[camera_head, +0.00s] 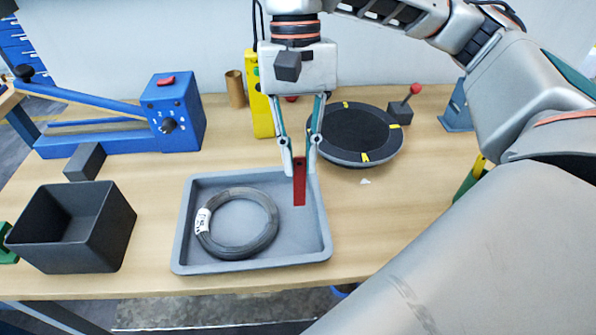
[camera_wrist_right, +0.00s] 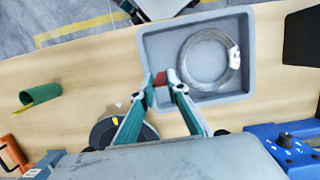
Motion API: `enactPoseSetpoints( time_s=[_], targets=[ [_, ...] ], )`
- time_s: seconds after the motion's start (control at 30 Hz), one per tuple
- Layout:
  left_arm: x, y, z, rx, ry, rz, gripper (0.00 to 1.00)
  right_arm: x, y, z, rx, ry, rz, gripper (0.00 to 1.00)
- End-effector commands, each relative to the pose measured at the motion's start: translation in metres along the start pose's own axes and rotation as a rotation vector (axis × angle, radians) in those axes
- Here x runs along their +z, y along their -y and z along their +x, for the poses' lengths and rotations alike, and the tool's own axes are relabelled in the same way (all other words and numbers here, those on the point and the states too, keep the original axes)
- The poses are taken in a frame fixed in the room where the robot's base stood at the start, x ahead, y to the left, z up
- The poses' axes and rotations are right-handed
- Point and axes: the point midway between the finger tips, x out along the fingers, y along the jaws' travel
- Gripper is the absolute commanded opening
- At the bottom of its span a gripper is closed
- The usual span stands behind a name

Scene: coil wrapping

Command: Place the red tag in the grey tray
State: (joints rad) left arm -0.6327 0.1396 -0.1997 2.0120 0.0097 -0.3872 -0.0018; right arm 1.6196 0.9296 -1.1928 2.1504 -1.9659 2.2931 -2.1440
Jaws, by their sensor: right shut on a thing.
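The red tag (camera_head: 299,186) is a narrow upright strip held in the fingertips of my right gripper (camera_head: 299,163). The tag hangs over the back right part of the grey tray (camera_head: 180,235); I cannot tell whether its lower end touches the tray floor. A coil of dark wire (camera_head: 268,232) with a white label lies in the tray, left of the tag. In the right wrist view, the red tag (camera_wrist_right: 160,79) shows between the fingertips (camera_wrist_right: 161,92), by the edge of the tray (camera_wrist_right: 149,45). My left gripper is not in view.
A black open bin (camera_head: 110,230) stands left of the tray. A blue machine (camera_head: 178,115) is at the back left. A yellow device (camera_head: 261,105) and a round dark turntable (camera_head: 357,132) are behind the tray. Bare table lies right of the tray.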

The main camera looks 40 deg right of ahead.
Motion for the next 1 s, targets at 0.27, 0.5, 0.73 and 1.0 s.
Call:
enactPoseSetpoints(
  time_s=[0.27, 0.5, 0.73, 1.0],
  targets=[
    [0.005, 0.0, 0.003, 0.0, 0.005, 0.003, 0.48, -0.007, -0.001, 0.03, 0.003, 0.004, 0.002, 0.04],
    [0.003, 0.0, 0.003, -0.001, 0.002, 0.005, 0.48, -0.009, 0.0, 0.037, -0.001, -0.001, 0.001, 0.04],
    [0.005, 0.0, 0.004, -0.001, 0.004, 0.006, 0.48, -0.011, 0.0, 0.041, 0.001, 0.0, 0.001, 0.04],
    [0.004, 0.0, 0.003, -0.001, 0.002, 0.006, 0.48, -0.01, 0.0, 0.04, 0.0, -0.001, 0.0, 0.31]
  ],
)
